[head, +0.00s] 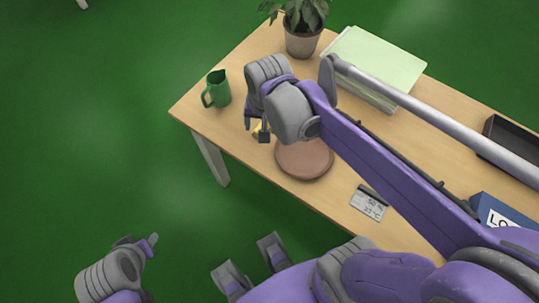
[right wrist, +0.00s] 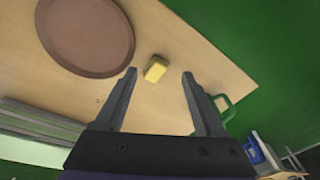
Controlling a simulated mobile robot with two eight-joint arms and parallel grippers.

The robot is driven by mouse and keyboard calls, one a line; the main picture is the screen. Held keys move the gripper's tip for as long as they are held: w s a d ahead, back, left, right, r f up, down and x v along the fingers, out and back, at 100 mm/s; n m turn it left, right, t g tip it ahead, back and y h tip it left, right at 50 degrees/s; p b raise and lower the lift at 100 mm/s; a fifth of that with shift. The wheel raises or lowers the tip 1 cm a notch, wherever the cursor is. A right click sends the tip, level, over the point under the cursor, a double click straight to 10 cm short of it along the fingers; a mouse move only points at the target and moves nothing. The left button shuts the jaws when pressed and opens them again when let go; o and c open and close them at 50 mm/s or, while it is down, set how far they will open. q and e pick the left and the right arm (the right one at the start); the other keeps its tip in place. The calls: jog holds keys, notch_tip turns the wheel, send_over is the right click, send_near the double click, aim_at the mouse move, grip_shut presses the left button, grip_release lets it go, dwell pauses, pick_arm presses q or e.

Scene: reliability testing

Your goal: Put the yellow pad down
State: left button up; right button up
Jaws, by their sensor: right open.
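The yellow pad (right wrist: 155,69) lies on the wooden table near its edge, beside a round brown board (right wrist: 88,38). In the right wrist view it shows between and beyond the fingertips of my right gripper (right wrist: 158,74), with clear gaps on both sides. My right gripper is open and holds nothing. In the head view my right gripper (head: 259,131) is over the table's front-left part, and the pad is mostly hidden there. My left gripper (head: 143,246) is off the table at lower left; its jaws are not clear.
A green jug (head: 218,90) stands at the table's left corner, close to my right gripper. A potted plant (head: 303,40) and a stack of pale sheets (head: 375,58) are behind. A small display (head: 370,202), dark tray (head: 510,138) and blue box (head: 500,213) are to the right.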

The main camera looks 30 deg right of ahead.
jog(key=s+a+f+n+t, duration=0.2)
jog(key=s+a+f+n, duration=0.1)
jog(key=s+f+n, duration=0.2)
jog(key=s+n, duration=0.2)
jog(key=s, duration=0.2)
jog(key=shift+s+n+t, duration=0.3)
jog(key=shift+s+t, duration=0.05)
jog(key=shift+t, duration=0.05)
notch_tip(320, 180, up, 7)
jog(key=w+p, duration=0.1)
jog(key=p, duration=0.5)
jog(key=shift+w, duration=0.2)
jog(key=shift+w, duration=0.15)
jog(key=shift+r, duration=0.1)
